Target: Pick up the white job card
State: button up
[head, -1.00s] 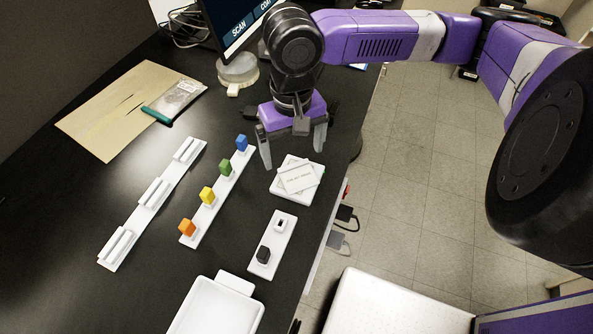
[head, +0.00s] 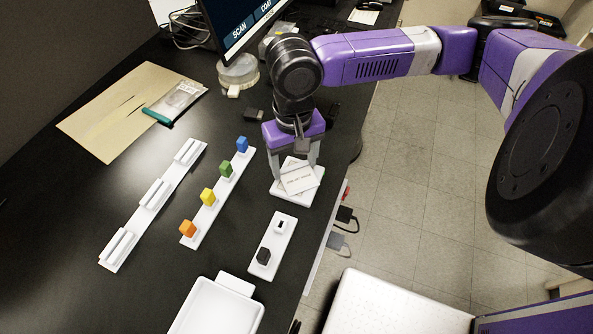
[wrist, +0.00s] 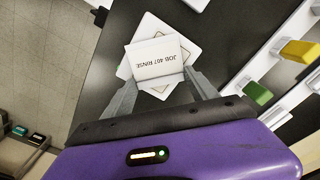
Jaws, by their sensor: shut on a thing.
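The white job card (head: 299,179) lies askew over a white square base (head: 301,197) near the table's right edge. In the wrist view the card (wrist: 157,59) reads "JOB 407 RINSE", and the base (wrist: 148,24) shows around it. My gripper (head: 296,175) is down at the card, with one finger on each side of it. In the wrist view the gripper (wrist: 156,80) is shut on the card's near part. I cannot tell whether the card is lifted clear of the base.
A white strip with coloured blocks (head: 213,200) stands to the left. A small white holder with a black knob (head: 272,243) and a white tray (head: 215,308) are nearer. The monitor (head: 240,25) stands behind. The table's right edge is close.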

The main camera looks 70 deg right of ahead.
aim_at(294, 167)
notch_tip(294, 167, up, 20)
dwell(0.6)
